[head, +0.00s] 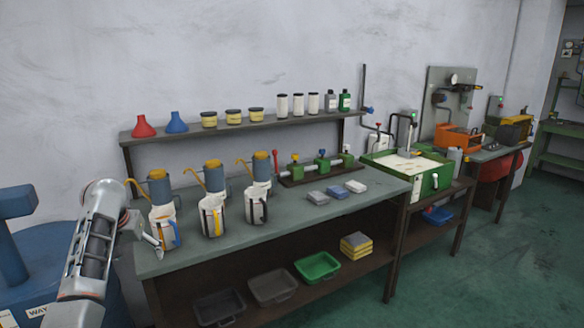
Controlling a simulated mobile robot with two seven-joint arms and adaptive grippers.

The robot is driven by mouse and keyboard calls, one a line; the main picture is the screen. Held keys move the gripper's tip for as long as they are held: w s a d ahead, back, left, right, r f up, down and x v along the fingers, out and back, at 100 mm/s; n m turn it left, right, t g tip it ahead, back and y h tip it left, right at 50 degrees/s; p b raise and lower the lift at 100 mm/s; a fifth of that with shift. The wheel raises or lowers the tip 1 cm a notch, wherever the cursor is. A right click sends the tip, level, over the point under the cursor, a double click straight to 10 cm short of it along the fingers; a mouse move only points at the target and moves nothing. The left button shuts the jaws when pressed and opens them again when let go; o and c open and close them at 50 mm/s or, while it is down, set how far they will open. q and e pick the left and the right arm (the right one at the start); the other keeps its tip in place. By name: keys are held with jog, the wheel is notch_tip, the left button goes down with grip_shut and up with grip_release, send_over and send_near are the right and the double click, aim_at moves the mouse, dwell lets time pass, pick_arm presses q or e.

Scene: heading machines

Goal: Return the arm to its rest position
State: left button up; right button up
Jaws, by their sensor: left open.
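My left arm comes in from the lower left of the head view. My left gripper (152,241) is open and small in the picture, at the left end of the grey-green workbench (270,233). It is close beside the nearest white jug (164,222); I cannot tell whether they touch. Nothing shows between its fingers. My right arm and gripper are not in view.
More jugs (212,216) with blue-grey cans stand along the bench. A shelf (240,127) holds funnels, jars and bottles. Trays (318,267) lie on the lower shelf. A blue drum (50,262) stands at left. Green floor (480,270) is clear at right.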

pick_arm(q)
jog(key=s+d+f+m+t, duration=0.1)
jog(key=s+d+f, duration=0.1)
jog(key=s+f, duration=0.5)
jog(key=s+d+f+m+t, duration=0.1)
jog(key=s+d+f, duration=0.2)
jog(key=f, duration=0.8)
jog(key=s+d+f+t, duration=0.1)
jog(key=s+d+f, duration=0.1)
jog(key=s+f, duration=0.55)
jog(key=s+d+f+m+t+h, duration=0.1)
jog(key=s+d+f, duration=0.1)
jog(key=s+d, duration=0.5)
jog(key=s+d+f+m+t+h, duration=0.1)
jog(key=s+d, duration=0.6)
jog(key=s, duration=0.9)
notch_tip(320, 180, down, 2)
jog(key=shift+s+d+f+m+t+h, duration=0.15)
jog(key=shift+d+m+t+h, duration=0.3)
jog(key=shift+m, duration=0.35)
